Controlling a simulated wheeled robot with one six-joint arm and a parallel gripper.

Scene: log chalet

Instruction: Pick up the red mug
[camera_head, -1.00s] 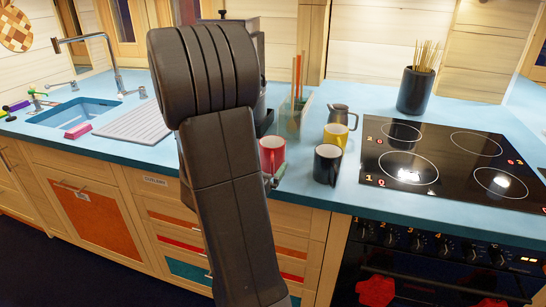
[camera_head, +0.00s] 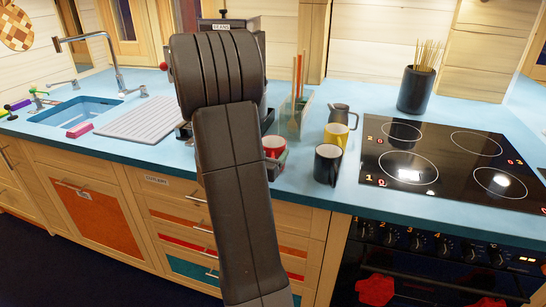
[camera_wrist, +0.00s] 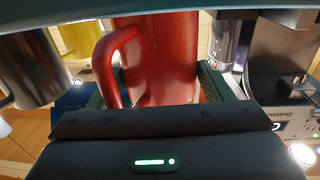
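The red mug (camera_head: 275,146) stands on the blue counter near its front edge, partly hidden by my arm. In the wrist view the red mug (camera_wrist: 165,60) fills the middle, its handle toward the left. My gripper (camera_wrist: 152,90) has one finger on each side of the mug. I cannot tell whether the fingers press on it or leave a thin gap. In the head view my gripper is mostly hidden behind my arm; part of it shows just below the mug's rim.
A black mug (camera_head: 327,164) and a yellow mug (camera_head: 336,136) stand close by to the right, with a grey jug (camera_head: 342,114) behind. A coffee machine (camera_head: 250,30) is behind my arm. The hob (camera_head: 450,160) lies at right, the sink (camera_head: 78,112) at left.

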